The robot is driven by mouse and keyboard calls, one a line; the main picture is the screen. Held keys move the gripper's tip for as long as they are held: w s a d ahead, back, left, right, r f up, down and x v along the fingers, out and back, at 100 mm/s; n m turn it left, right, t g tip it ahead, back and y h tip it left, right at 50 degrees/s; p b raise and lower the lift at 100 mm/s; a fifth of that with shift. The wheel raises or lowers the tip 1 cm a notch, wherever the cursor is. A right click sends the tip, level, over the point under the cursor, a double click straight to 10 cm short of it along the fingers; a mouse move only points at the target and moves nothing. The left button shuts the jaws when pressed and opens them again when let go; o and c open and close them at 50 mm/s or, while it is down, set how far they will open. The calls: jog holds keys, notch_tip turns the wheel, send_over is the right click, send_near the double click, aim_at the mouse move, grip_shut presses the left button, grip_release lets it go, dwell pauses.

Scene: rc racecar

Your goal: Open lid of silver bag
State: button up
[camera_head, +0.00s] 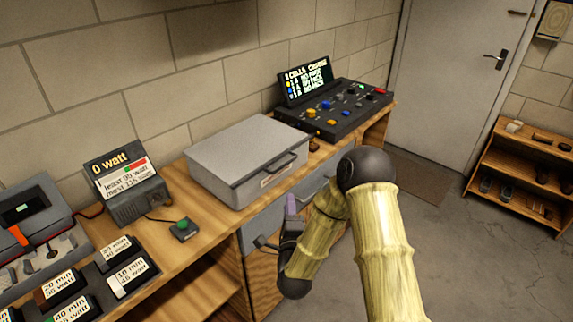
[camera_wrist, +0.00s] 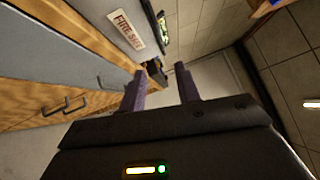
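The silver bag (camera_head: 235,150) is a grey, box-like case on the wooden workbench, with its lid down. A dark handle (camera_head: 284,163) is on its front side, above a small label. In the wrist view the silver bag (camera_wrist: 103,12) shows only in part at the top, with a label (camera_wrist: 127,29) that seems to read "FIRE SAFE". My gripper (camera_wrist: 160,84) is open, its two purple fingers apart with nothing between them. In the head view my gripper (camera_head: 290,205) is in front of the bench, below and apart from the bag; the arm partly hides it.
The workbench (camera_head: 185,205) has grey drawers below the bag. A black control panel (camera_head: 335,108) stands right of it. A watt display (camera_head: 125,185), a green button (camera_head: 183,229) and labelled packs (camera_head: 130,278) are left. The floor (camera_head: 480,260) at right is clear, before a low shelf (camera_head: 525,170).

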aim_at(286, 164)
jog(key=w+p, duration=0.1)
jog(key=w, duration=0.4)
jog(key=w+a+r+p, duration=0.1)
jog(key=w, duration=0.5)
jog(key=w+a+r+p, duration=0.1)
jog(key=w+p, duration=0.1)
jog(key=w, duration=0.4)
jog(key=shift+r, duration=0.2)
jog(key=shift+c, duration=0.2)
grip_shut()
